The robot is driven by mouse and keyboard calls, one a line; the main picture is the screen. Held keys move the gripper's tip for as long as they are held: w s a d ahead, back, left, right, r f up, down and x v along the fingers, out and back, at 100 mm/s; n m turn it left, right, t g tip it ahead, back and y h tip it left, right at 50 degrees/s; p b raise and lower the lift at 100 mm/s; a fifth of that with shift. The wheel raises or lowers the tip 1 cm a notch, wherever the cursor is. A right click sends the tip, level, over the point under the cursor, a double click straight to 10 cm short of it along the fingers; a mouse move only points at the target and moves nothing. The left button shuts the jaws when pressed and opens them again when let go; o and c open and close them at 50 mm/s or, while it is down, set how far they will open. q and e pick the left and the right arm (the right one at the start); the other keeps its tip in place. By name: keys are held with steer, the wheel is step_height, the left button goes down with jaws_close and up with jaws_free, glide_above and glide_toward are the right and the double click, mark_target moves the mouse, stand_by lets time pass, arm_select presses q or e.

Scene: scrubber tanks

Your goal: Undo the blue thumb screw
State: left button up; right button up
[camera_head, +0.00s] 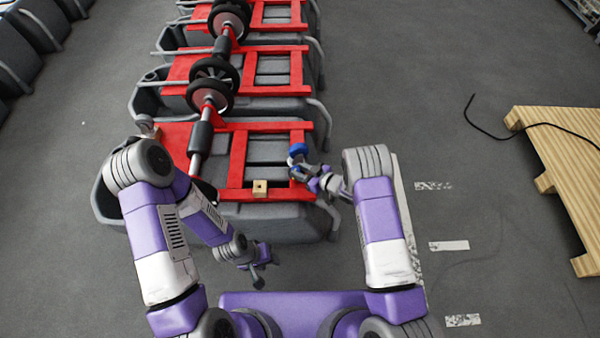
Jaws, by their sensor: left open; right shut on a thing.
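The blue thumb screw (297,149) is at the right part of the nearest tank's red frame (238,160). My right gripper (298,160) is at the screw and shut on it; the fingers partly hide its lower side. How far the screw sits in the frame cannot be told. My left gripper (259,279) is open and empty, low in front of the tank, apart from it.
A small wooden block (260,188) rests on the red frame's front bar. More grey tanks with red frames and black wheels (213,85) stand in a row behind. A wooden pallet (560,170) and a black cable (490,133) lie at the right.

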steer(key=shift+w+d+f+n+g+y, duration=0.15)
steer(key=shift+n+g+y, duration=0.2)
steer(key=shift+n+g, duration=0.45)
steer(key=shift+w+d+r+n+g+y, duration=0.15)
steer(key=shift+n+g+y, duration=0.25)
steer(key=shift+n+g, duration=0.4)
steer(key=shift+w+d+f+n+g+y, duration=0.15)
steer(key=shift+n+g+y, duration=0.2)
steer(key=shift+n+g, duration=0.45)
steer(key=shift+a+g, duration=0.1)
steer(key=shift+g, duration=0.2)
steer(key=o, duration=1.1)
steer(key=shift+c, duration=0.2)
steer(key=shift+a, duration=0.1)
steer(key=shift+t, duration=0.4)
